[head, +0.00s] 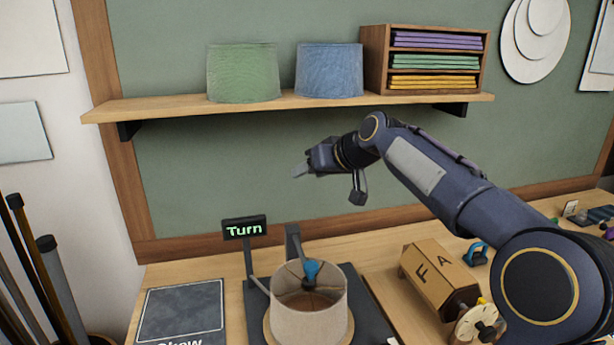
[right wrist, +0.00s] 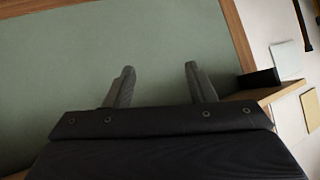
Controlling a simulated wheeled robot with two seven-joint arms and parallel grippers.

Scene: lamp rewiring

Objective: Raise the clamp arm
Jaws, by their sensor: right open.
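A beige lampshade (head: 309,308) stands upright on a round wooden base over a dark plate at the bottom middle of the head view. A dark grey post (head: 292,240) rises behind it. What looks like the clamp arm, with a blue part (head: 312,269), reaches from the post over the shade's open top; its exact tilt is hard to tell. My right gripper (head: 329,182) is open and empty, up in the air above and behind the shade, well apart from it. Its two spread fingers also show in the right wrist view (right wrist: 159,70). My left gripper is out of view.
A "Turn" sign (head: 244,228) stands left of the post. A wooden box with letters (head: 438,277) stands to the right. A shelf (head: 180,107) with green (head: 243,73) and blue (head: 329,71) shades hangs behind my gripper. A dark mat (head: 181,308) lies at left.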

